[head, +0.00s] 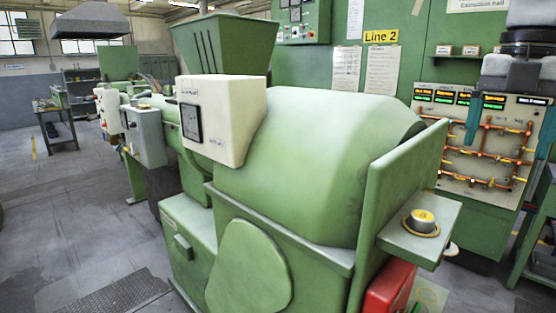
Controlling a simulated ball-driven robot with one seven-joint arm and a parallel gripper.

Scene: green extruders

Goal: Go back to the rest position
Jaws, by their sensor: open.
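My gripper (509,140) hangs down from the top right corner of the head view. Its two teal fingers are spread wide apart, with nothing visible between them. Behind the fingers is the pale panel (445,160) with orange pipes and lit displays. I cannot tell how far the fingers are from it. The large green extruder (310,150) fills the middle of the view, to the left of my gripper.
A small green shelf (400,238) sticks out at the extruder's right end and bears a round yellow-topped piece (423,218). A red box (390,288) stands below it. A green stand (541,225) is at the right edge. Open grey floor (70,210) lies left.

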